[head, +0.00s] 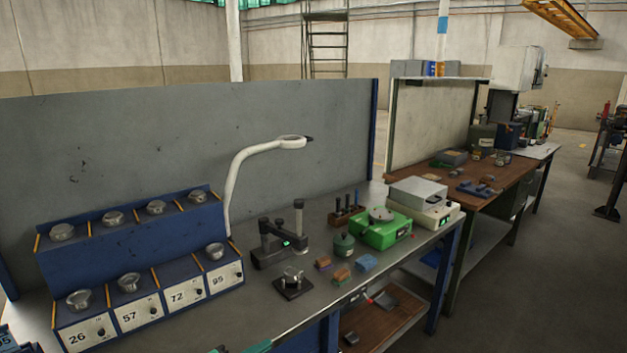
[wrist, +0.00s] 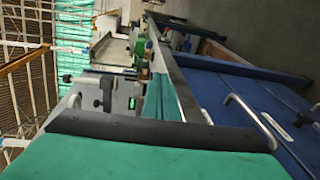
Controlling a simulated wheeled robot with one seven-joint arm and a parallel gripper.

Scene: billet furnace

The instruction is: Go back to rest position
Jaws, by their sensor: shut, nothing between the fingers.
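The head view looks across a grey workbench (head: 310,318). A blue rack (head: 130,240) with numbered bays 26, 57, 72 and 95 stands at its left. A green device (head: 381,233) stands towards the right end.
A white lamp (head: 240,180) rises behind the bench tools. A dark stand (head: 280,245) and small coloured blocks (head: 341,275) sit mid-bench. A brown table (head: 500,180) stands beyond. Blue drawers (wrist: 240,105) with handles show in the wrist view.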

